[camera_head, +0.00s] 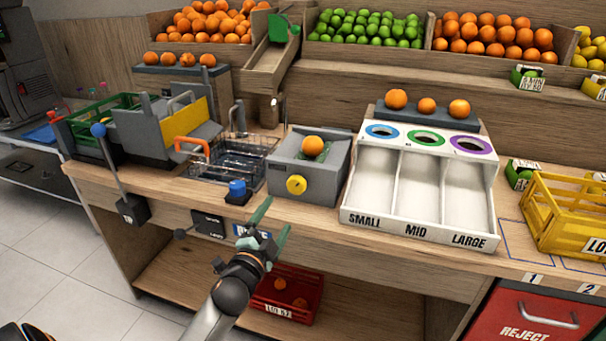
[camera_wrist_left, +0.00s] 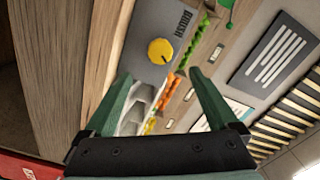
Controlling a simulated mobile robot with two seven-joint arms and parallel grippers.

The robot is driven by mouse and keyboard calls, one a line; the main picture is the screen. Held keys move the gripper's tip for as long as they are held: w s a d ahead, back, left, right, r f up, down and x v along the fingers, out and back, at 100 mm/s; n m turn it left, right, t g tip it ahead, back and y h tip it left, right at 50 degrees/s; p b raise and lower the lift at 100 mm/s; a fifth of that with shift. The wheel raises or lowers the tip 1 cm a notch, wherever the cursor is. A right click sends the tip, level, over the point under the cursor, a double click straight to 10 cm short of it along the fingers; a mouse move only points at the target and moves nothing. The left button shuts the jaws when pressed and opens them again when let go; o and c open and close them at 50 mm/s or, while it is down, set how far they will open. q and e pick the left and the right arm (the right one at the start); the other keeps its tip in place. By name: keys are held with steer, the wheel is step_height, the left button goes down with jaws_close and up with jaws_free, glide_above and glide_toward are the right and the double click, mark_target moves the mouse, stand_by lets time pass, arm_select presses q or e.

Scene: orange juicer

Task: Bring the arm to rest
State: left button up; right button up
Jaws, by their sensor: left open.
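My left gripper (camera_head: 270,226) is in the head view, in front of the table's front edge, below the grey box with the yellow knob. Its two green fingers point up and are spread apart with nothing between them. In the left wrist view the open fingers (camera_wrist_left: 160,98) show at both sides, with the yellow knob beyond them. My arm comes up from the bottom of the head view. No right gripper shows in either view.
A blue button (camera_head: 237,188) and the grey box (camera_head: 318,185) with an orange stand near the table edge by my gripper. A red crate (camera_head: 270,311) with oranges sits on the lower shelf. The white sorting tray (camera_head: 372,222) is to the right. Open floor lies at left.

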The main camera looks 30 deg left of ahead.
arm_select(q)
steer(key=s+d+f+n+g+h+p, duration=0.5)
steer(key=s+d+f+n+g+h, duration=0.1)
steer(key=s+d+f, duration=1.3)
steer(key=s+n+g, duration=0.1)
steer(key=s+g, duration=0.1)
steer(key=s, duration=0.1)
steer(key=shift+s+d+f+n+h, duration=0.25)
steer(key=shift+s+f+n+h, duration=0.1)
steer(key=shift+s+n+h, duration=0.05)
